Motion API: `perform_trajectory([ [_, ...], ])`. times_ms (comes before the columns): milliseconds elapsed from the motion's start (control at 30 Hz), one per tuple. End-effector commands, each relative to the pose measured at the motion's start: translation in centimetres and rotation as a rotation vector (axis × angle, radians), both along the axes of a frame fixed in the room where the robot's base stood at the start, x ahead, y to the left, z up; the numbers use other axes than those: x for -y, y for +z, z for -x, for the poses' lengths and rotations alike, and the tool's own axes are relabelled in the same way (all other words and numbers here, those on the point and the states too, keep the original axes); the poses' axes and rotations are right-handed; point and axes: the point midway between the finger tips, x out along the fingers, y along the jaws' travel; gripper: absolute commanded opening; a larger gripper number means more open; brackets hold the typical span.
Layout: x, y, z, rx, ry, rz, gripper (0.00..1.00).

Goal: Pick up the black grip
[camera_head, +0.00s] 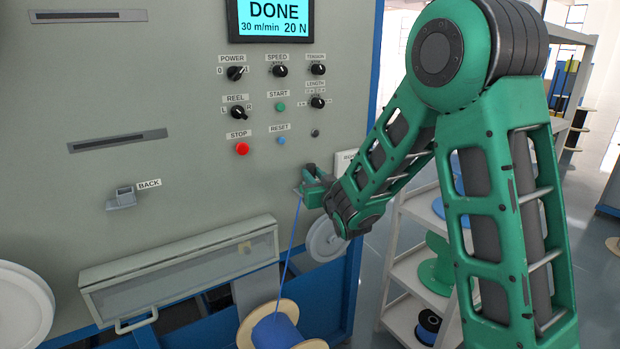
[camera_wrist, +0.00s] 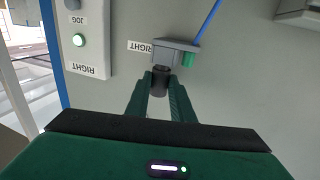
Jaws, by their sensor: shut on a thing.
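The black grip (camera_wrist: 160,80) is a short dark cylinder in the wrist view, held between the tips of my two green fingers. My gripper (camera_wrist: 160,92) is shut on it. The grip lies right against or just in front of a grey bracket (camera_wrist: 176,46) with a green part, beside a label reading RIGHT upside down; I cannot tell whether they touch. A blue cable (camera_wrist: 208,20) runs from the bracket. In the head view my gripper (camera_head: 312,186) is at the right side of the machine panel, and the grip cannot be made out there.
The blue cable (camera_head: 290,250) runs down to a spool (camera_head: 309,344) below. A similar bracket (camera_head: 122,198) labelled BACK is at the panel's left. A clear hinged cover (camera_head: 180,272) juts out below. The screen (camera_head: 274,18) reads DONE. Shelves (camera_head: 408,268) stand right.

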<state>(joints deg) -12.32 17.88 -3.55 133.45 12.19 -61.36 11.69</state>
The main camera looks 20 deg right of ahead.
Motion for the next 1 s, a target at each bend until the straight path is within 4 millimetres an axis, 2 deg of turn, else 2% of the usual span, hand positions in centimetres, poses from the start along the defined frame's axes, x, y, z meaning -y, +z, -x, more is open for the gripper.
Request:
perform_trajectory([
  [367, -0.1, 0.8, 0.0, 0.002, 0.001, -0.001, 0.0],
  [667, -0.1, 4.4, 0.1, 0.005, 0.001, -0.001, 0.0],
  [1000, -5.4, 7.5, 2.6, 0.002, 0.008, 0.0, 0.0],
])
